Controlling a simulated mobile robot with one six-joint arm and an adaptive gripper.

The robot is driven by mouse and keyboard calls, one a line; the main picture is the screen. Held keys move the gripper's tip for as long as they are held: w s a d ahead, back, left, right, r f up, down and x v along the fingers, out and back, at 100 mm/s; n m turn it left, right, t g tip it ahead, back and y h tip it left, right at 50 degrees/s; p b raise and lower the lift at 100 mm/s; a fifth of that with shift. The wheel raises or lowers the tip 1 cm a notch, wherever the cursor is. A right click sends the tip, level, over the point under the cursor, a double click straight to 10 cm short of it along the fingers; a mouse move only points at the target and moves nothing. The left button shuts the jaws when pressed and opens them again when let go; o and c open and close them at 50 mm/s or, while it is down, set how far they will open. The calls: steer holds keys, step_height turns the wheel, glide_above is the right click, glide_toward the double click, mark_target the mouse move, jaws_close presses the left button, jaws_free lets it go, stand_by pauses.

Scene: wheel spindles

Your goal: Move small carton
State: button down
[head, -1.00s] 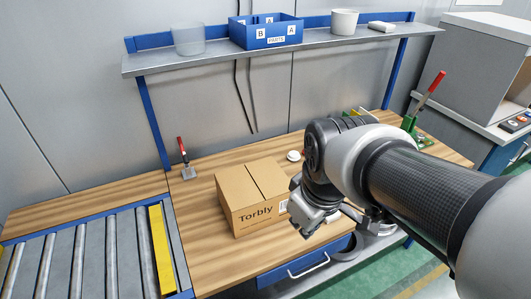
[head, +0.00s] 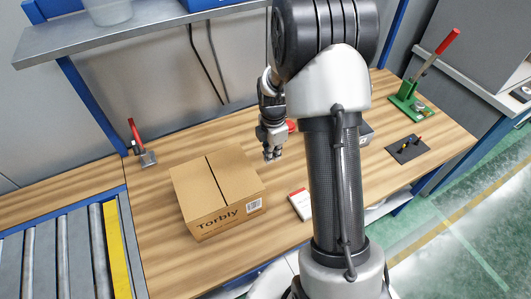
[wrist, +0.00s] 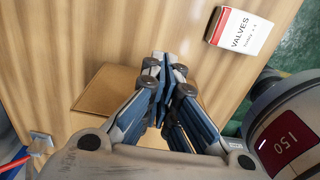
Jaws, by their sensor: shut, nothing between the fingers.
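A small white and red carton marked VALVES (wrist: 238,30) lies on the wooden bench. In the head view the small carton (head: 300,204) shows beside my arm, right of a larger brown carton marked Torbly (head: 215,190). My gripper (head: 271,157) points down over the bench, near the brown carton's back right corner and apart from both cartons. In the wrist view my gripper (wrist: 165,62) has its fingers together with nothing between them. They hide part of the brown carton (wrist: 110,92).
A roller conveyor (head: 60,255) with a yellow strip adjoins the bench at left. A red-handled clamp (head: 140,145) stands at the back left. A shelf (head: 170,30) runs above the back. A green lever press (head: 412,100) and a black plate (head: 407,149) are at right.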

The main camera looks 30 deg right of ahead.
step_height(320, 180, down, 9)
steer(key=shift+a+r+b, duration=0.1)
steer(key=shift+a+b, duration=0.05)
steer(key=shift+b, duration=1)
steer(key=a, duration=0.2)
steer(key=shift+a+r, duration=0.2)
steer(key=shift+a, duration=0.65)
